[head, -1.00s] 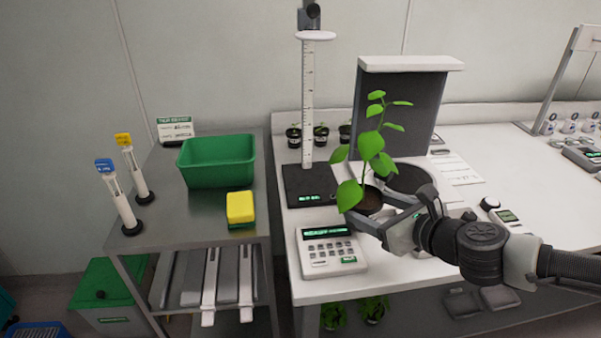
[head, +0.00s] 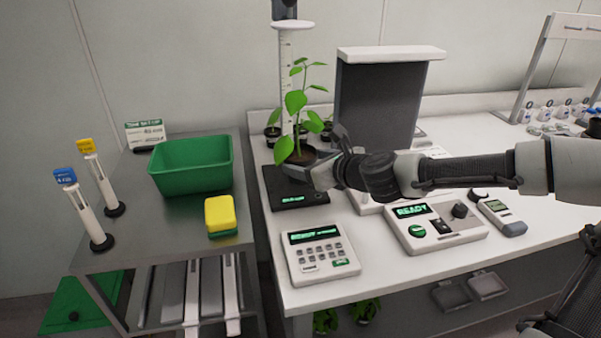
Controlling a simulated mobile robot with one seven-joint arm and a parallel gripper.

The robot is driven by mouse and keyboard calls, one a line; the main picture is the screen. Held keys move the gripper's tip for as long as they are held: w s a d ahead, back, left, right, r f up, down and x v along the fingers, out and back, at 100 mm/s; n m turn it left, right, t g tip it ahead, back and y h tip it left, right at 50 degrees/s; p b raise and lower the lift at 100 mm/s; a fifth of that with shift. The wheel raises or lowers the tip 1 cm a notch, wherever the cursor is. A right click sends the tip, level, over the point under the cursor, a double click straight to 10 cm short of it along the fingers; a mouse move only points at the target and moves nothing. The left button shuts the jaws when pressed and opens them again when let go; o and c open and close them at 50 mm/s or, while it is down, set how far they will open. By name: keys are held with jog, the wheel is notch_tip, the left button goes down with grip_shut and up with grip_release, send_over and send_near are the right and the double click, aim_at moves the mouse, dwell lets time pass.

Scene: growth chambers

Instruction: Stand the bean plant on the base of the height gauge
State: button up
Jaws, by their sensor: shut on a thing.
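The bean plant (head: 296,106), with bright green leaves and dark soil in its pot, is upright in front of the height gauge's white ruled column (head: 285,55). My gripper (head: 312,165) is shut on the pot from the right. The pot is over the rear part of the gauge's dark base (head: 297,198), which has a green display at its front. The gripper hides much of the pot, and I cannot tell whether the pot's bottom touches the base.
A keypad device (head: 320,254) and a READY unit (head: 432,222) stand in front. A grey-backed panel (head: 378,108) is right of the gauge. Small potted plants (head: 272,136) stand behind it. A steel cart with a green bin (head: 190,165) is at left.

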aim_at(301, 158)
jog(key=shift+w+a, duration=0.35)
jog(key=shift+w, duration=0.2)
jog(key=shift+w+a, duration=0.3)
jog(key=shift+w, duration=0.2)
jog(key=shift+w+a+f, duration=0.15)
jog(key=shift+w+f, duration=0.05)
jog(key=shift+w, duration=0.05)
notch_tip(301, 158, down, 3)
jog(key=shift+f+b, duration=0.1)
jog(key=shift+b, duration=0.75)
jog(key=o, duration=1.2)
jog(key=shift+s, duration=0.1)
jog(key=shift+o, duration=0.2)
